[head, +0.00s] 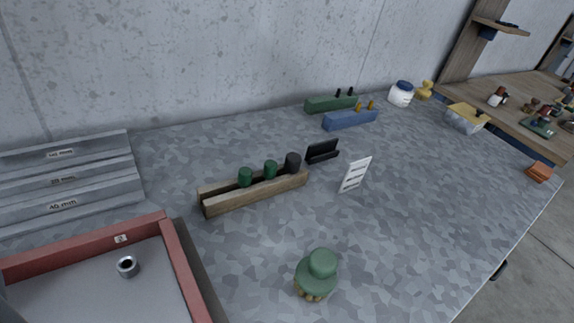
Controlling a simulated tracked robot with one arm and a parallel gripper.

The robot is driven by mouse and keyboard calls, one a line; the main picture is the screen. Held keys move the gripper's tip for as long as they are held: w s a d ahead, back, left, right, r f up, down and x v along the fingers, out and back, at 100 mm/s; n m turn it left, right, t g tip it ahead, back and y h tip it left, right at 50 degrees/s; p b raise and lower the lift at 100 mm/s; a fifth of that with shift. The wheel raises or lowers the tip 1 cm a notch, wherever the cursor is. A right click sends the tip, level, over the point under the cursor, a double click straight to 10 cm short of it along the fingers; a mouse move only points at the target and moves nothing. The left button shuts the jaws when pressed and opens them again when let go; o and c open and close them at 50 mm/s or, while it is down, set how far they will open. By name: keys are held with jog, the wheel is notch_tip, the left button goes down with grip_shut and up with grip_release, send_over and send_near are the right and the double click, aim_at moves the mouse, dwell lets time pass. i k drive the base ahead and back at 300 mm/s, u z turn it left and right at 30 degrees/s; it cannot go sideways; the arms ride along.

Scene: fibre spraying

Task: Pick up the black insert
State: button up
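A black cylindrical piece (293,163), which looks like the black insert, stands upright at the right end of a long wooden rack (258,195). Two dark green cylinders (245,177) of similar shape stand to its left in the same rack. The lower part of the black piece is hidden by the rack's front wall. My gripper is not in view, so its opening and its place relative to the black piece cannot be seen.
A black holder (321,151) and a white card (354,174) stand right of the rack. A green-capped object (318,274) stands in front. A red-rimmed tray (182,272) and grey stepped rack (66,182) are left. Green (330,104) and blue blocks (350,120) are behind.

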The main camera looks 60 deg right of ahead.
aim_at(292, 163)
jog(key=u, duration=1.2)
jog(key=k, duration=1.15)
jog(key=z, duration=1.65)
jog(key=i, duration=1)
jog(key=z, duration=0.1)
